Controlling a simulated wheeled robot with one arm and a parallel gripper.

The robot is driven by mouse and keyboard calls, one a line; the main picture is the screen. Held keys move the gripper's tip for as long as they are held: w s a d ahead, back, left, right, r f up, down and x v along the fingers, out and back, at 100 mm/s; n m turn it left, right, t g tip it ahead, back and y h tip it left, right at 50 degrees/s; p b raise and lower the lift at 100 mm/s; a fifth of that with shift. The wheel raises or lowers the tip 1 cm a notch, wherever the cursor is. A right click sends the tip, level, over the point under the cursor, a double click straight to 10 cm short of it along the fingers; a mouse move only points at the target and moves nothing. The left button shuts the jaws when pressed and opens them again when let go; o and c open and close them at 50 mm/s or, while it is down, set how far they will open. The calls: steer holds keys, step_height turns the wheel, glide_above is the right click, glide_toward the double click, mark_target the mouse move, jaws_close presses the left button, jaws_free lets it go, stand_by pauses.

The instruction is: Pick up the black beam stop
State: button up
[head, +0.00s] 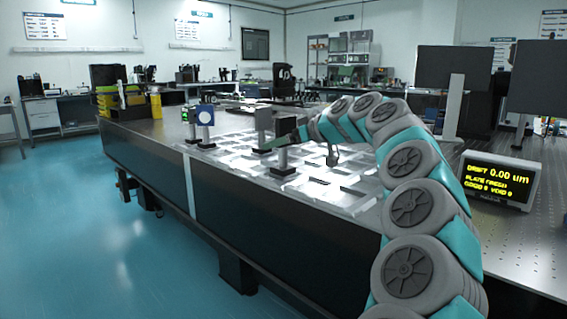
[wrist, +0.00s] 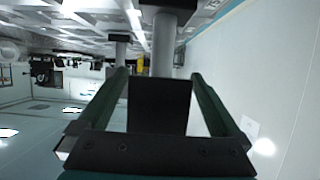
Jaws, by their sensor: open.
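The black beam stop (wrist: 158,105) shows in the wrist view as a dark square block on a grey post, between the two green fingers of my gripper (wrist: 158,76). The fingers are open, with a visible gap on each side of the block. The wrist picture is upside down, so the post and its dark base appear at the top.
The optical table (head: 150,150) carries a post with a grey plate (head: 263,121) just left of my gripper, and a blue-faced optic (head: 205,115) farther left. Light flat plates cover the table around the post.

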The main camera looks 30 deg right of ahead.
jaws_close()
stand_by(0.8)
